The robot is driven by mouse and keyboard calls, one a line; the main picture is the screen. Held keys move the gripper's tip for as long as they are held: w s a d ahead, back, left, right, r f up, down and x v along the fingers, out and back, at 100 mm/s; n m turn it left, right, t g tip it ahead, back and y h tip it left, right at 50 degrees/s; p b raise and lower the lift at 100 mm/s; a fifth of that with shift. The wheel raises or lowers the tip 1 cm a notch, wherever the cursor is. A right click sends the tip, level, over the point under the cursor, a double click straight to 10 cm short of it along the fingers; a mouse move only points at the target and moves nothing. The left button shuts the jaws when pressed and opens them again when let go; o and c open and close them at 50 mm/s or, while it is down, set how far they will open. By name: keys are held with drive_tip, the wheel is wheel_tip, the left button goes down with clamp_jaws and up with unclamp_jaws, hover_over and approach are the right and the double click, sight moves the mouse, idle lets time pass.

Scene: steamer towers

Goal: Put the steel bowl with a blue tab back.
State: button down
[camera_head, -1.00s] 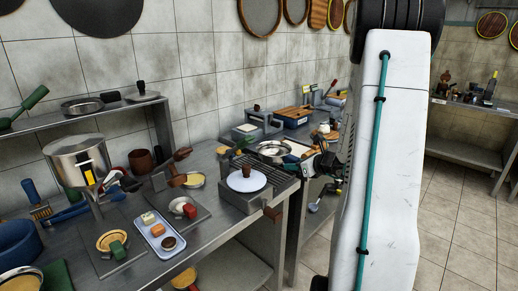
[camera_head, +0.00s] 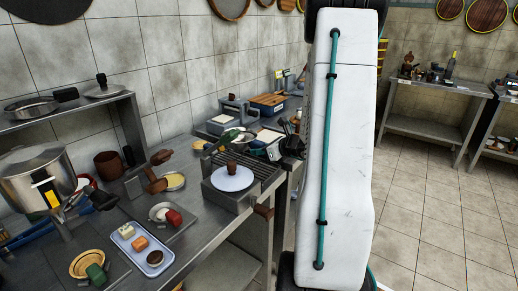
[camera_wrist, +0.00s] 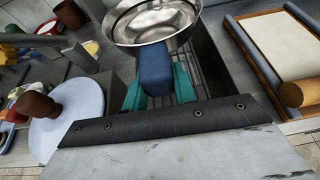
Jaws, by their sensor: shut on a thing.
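The steel bowl (camera_wrist: 150,22) is at the top of the wrist view, cut off by the frame edge. Its blue tab (camera_wrist: 155,68) points toward me. My gripper (camera_wrist: 158,86) has its teal fingers shut around this tab, one on each side. The bowl is over a dark barred rack (camera_wrist: 205,62); I cannot tell how high.
A white round lid with a brown knob (camera_wrist: 75,115) lies left of my gripper, also in the head view (camera_head: 231,180). A tray with a rolling pin (camera_wrist: 265,55) is at right. A steel pot (camera_head: 38,180) and a small food tray (camera_head: 140,248) stand on the near counter.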

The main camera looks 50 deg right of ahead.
sight(261, 170)
drive_tip(key=shift+f, duration=2.75)
drive_tip(key=shift+f, duration=0.55)
drive_tip(key=c, duration=1.1)
unclamp_jaws()
drive_tip(key=shift+o, duration=0.2)
drive_tip(key=v, duration=0.7)
drive_tip(key=shift+s, duration=0.4)
drive_tip(key=shift+r, duration=0.15)
drive_tip(key=shift+v, duration=2.25)
